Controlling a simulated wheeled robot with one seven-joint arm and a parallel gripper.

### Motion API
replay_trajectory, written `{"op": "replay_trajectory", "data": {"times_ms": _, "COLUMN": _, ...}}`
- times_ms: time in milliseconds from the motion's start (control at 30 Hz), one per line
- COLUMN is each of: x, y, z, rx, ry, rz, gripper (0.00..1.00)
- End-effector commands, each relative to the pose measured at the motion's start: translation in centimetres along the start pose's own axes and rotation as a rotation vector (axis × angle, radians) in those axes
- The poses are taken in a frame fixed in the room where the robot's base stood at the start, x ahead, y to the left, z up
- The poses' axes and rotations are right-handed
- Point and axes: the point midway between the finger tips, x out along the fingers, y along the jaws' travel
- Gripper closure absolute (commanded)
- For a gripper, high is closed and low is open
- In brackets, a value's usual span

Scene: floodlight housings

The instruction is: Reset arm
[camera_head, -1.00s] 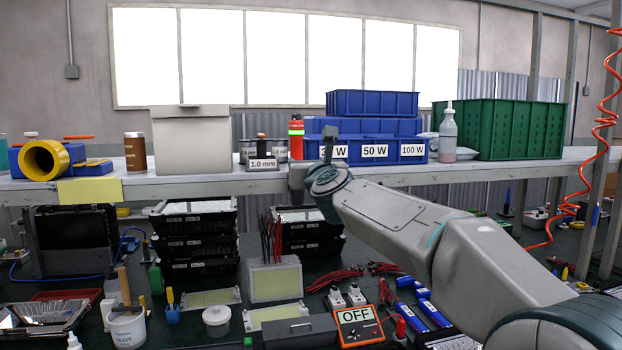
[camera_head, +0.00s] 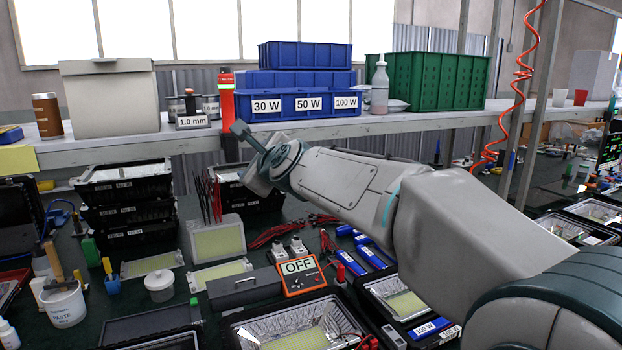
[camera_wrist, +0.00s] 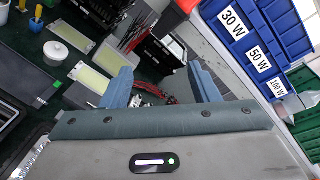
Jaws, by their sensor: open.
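My gripper (camera_head: 247,135) is raised above the bench, close to the front edge of the shelf and below the blue bins. In the wrist view its two blue-grey fingers (camera_wrist: 158,86) stand apart with nothing between them. My arm reaches from the lower right of the head view toward the middle. In the head view the gripper is seen edge-on, so the gap between its fingers is hard to see there.
The shelf (camera_head: 420,121) carries blue bins (camera_head: 305,79) marked 30 W, 50 W and 100 W, a green crate (camera_head: 440,82) and a bottle (camera_head: 379,88). Below are stacked black housings (camera_head: 128,209), a meter reading OFF (camera_head: 300,276) and an open housing (camera_head: 240,335).

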Motion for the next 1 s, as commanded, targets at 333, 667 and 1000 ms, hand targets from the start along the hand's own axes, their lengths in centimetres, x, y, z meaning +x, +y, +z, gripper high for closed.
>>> {"op": "replay_trajectory", "data": {"times_ms": 333, "x": -10.6, "y": 6.4, "z": -12.5, "rx": -0.850, "ry": 0.212, "rz": 0.414, "gripper": 0.45}}
{"op": "replay_trajectory", "data": {"times_ms": 667, "x": -25.3, "y": 13.1, "z": -23.8, "rx": -1.413, "ry": 0.160, "rz": 0.981, "gripper": 0.45}}
{"op": "replay_trajectory", "data": {"times_ms": 1000, "x": -34.1, "y": 17.6, "z": -28.2, "rx": -1.606, "ry": -0.034, "rz": 1.307, "gripper": 0.45}}
